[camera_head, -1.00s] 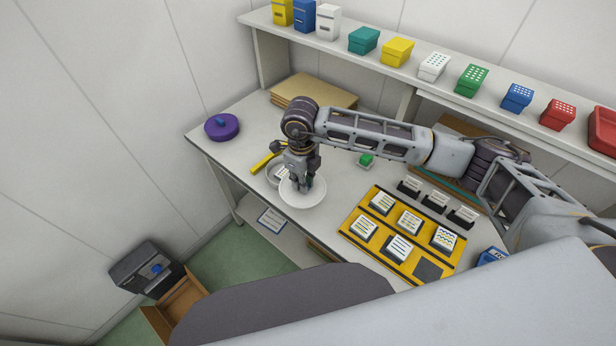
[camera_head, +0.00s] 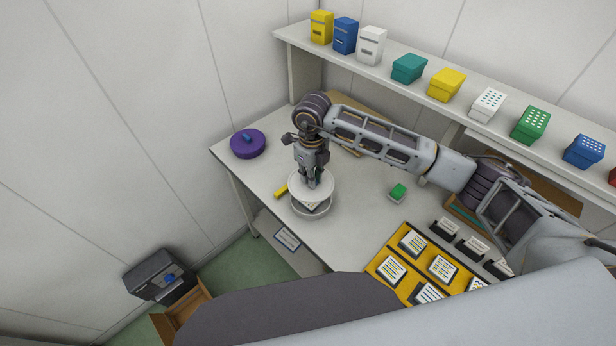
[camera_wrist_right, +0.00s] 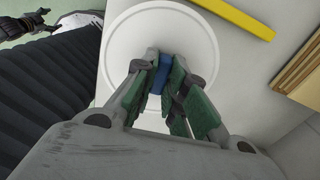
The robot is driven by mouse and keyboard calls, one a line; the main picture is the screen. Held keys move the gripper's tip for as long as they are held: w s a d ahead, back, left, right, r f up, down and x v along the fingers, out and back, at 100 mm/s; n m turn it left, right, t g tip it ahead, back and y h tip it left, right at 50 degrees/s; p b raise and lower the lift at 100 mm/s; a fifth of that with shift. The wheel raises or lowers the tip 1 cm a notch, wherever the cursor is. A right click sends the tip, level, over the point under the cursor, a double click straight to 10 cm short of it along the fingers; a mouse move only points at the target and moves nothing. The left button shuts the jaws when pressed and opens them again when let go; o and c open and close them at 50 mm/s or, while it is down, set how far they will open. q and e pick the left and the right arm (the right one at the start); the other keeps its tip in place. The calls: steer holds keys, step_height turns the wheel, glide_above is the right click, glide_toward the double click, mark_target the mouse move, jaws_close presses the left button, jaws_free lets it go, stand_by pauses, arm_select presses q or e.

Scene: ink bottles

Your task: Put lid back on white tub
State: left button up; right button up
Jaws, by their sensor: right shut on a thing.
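My right gripper (camera_head: 312,180) is shut on the blue knob (camera_wrist_right: 160,74) of the round white lid (camera_head: 326,182). The lid lies level and fills the upper middle of the right wrist view (camera_wrist_right: 120,45). The round white tub (camera_head: 311,216) stands on the table under the lid. A gap shows at the tub's front, with a pale and dark item (camera_head: 313,207) inside. The lid appears held above the rim, hiding the tub's back part. The tub is hidden in the wrist view.
A yellow bar (camera_head: 281,192) lies just left of the tub. A purple round container (camera_head: 247,144) stands near the table's left corner. A green block (camera_head: 397,193) and a yellow card tray (camera_head: 381,271) are to the right. Coloured boxes line the shelf (camera_head: 390,83) behind.

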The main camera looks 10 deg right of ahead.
mark_target(311, 190)
steer(key=shift+s+r, duration=0.1)
steer(key=shift+s, duration=0.05)
steer(key=shift+f, duration=0.3)
steer(key=shift+f+b, duration=0.85)
steer(key=shift+f, duration=1)
steer(key=shift+f+b, duration=0.95)
steer(key=shift+f, duration=0.15)
steer(key=shift+b, duration=0.4)
stand_by(0.4)
steer(key=shift+f+b, duration=0.2)
steer(key=shift+b, duration=0.3)
stand_by(1.3)
stand_by(0.4)
steer(key=o, duration=1.2)
